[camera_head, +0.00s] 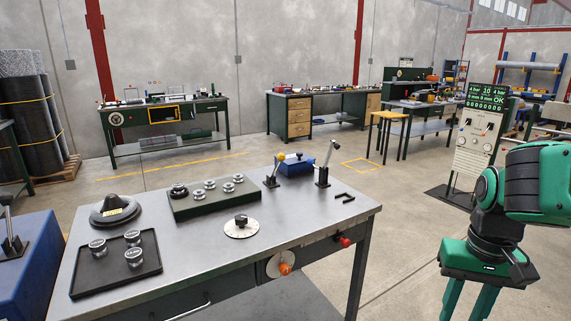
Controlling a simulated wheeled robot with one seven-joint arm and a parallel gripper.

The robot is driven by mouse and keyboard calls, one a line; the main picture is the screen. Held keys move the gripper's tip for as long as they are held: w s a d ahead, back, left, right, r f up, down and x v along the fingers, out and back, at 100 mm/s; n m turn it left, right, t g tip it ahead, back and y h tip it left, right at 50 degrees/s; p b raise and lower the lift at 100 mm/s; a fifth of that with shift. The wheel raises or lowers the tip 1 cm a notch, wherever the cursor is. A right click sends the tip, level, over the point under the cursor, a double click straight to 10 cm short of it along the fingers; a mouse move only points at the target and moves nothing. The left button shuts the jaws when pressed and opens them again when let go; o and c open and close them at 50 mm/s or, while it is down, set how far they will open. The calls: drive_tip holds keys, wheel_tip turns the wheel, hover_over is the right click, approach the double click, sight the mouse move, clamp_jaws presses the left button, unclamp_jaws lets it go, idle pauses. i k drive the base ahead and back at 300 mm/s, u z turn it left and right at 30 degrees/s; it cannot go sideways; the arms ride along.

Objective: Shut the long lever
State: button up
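A tall lever (324,167) with a dark grip stands on a small base near the back right of the metal workbench (190,242). It tilts slightly right and looks the longest here. A shorter lever (272,175) with a yellow knob stands to its left, with a blue box (296,166) between them. My gripper (470,308) hangs at the lower right, pointing down, off the bench's right side and well apart from both levers. Its two green fingers are spread with a gap between them and nothing visible there. Their tips are cut off by the lower picture edge.
The bench also bears a black tray (112,277) with silver jars, a green panel with knobs (216,200), a white dial (241,228) and a black bracket (345,197). Orange and red knobs (285,268) stick out in front. Open floor (400,235) lies right of the bench.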

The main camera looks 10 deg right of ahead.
sight(281, 157)
drive_tip(key=u, duration=0.25)
drive_tip(key=i, duration=0.75)
drive_tip(key=u, duration=0.45)
